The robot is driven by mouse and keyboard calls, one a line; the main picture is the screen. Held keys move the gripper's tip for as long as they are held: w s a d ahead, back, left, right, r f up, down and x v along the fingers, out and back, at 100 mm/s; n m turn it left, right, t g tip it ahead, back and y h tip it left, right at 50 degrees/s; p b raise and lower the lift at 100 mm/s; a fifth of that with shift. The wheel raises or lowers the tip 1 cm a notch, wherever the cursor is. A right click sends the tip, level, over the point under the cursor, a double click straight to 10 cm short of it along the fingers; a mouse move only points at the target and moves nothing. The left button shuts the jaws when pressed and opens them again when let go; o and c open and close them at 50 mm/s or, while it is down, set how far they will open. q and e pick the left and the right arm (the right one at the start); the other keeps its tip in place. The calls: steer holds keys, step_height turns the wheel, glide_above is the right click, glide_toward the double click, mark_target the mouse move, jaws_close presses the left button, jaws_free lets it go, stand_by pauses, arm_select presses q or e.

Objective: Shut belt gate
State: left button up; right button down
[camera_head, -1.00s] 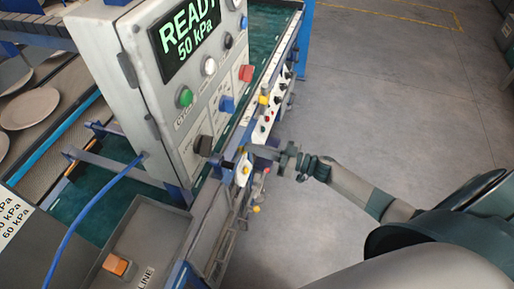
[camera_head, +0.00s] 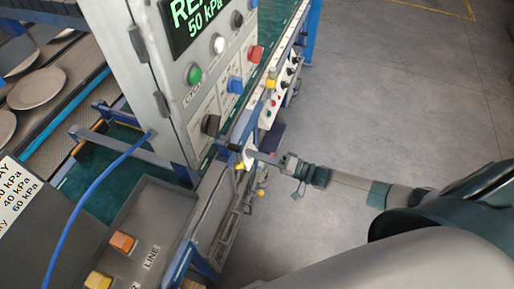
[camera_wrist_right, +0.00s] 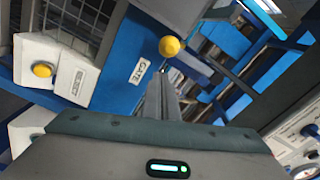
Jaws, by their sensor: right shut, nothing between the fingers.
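In the right wrist view a blue panel (camera_wrist_right: 128,48) carries a white label reading GATE (camera_wrist_right: 140,71). A round yellow knob (camera_wrist_right: 169,46) shows just beyond my right gripper (camera_wrist_right: 160,76), whose fingers are together and empty. I cannot tell whether the fingertips touch the knob or the panel. In the head view my right gripper (camera_head: 256,156) reaches in from the right to the side of the machine, below the control box. Which part is the gate itself, and how far it stands open, I cannot tell. My left gripper is not in view.
The grey control box (camera_head: 180,85) with a 50 kPa display stands above the gripper. A white box with a yellow button (camera_wrist_right: 42,69) is left of the blue panel. Plates (camera_head: 36,88) lie on the belt at left. The floor (camera_head: 400,90) at right is clear.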

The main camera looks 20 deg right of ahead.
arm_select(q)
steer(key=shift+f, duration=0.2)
arm_select(e)
steer(key=shift+s+a+f+m, duration=0.25)
steer(key=shift+s+a+m, duration=0.2)
steer(key=shift+m, duration=0.4)
steer(key=shift+s+a+f+m, duration=0.25)
steer(key=shift+s+a+m, duration=0.2)
steer(key=shift+m, duration=0.4)
steer(key=shift+a, duration=0.1)
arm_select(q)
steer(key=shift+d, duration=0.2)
